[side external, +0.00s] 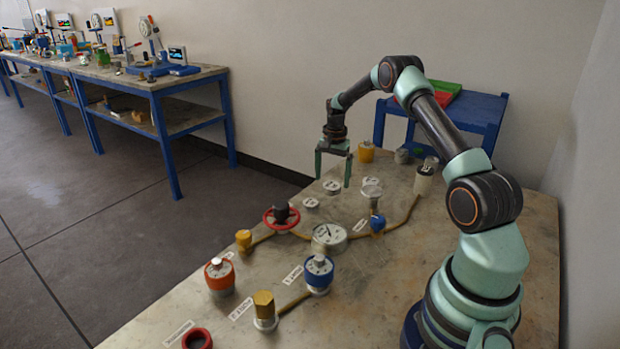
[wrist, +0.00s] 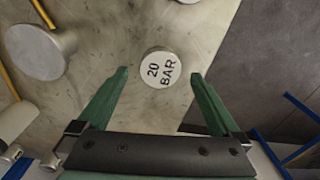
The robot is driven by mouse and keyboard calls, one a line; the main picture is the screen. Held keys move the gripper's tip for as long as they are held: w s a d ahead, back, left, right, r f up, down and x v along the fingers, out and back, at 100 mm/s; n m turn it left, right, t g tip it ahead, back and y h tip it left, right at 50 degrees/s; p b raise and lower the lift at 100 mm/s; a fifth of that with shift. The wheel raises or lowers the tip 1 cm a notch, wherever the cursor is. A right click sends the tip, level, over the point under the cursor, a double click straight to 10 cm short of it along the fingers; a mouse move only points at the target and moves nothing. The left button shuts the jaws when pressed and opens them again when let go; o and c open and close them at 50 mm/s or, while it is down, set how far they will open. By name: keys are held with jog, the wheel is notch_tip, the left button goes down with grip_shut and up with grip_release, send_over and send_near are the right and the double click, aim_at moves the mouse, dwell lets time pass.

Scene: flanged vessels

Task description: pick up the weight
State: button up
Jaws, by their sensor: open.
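A small round pale metal weight marked "20 BAR" (wrist: 152,81) lies on the worktop, centred ahead of my gripper (wrist: 160,76) in the wrist view. In the side external view, a small pale disc just below my gripper (side external: 333,182) appears to be this weight (side external: 331,187). My gripper is open and empty, pointing down, with its two green fingers spread above the worktop. The fingers do not visibly touch the weight. A second small pale disc (side external: 311,203) lies nearby, and its edge shows at the top of the wrist view (wrist: 187,1).
A larger flanged disc (wrist: 38,50) stands left of the weight in the wrist view. A red handwheel (side external: 282,218), a gauge (side external: 329,237), a blue-topped vessel (side external: 318,274) and an orange one (side external: 219,277) stand toward the front. The worktop edge is close to the weight.

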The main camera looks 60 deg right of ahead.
jog(key=shift+f, duration=1.15)
jog(key=shift+w+d, duration=0.1)
grip_shut()
jog(key=shift+r, duration=0.1)
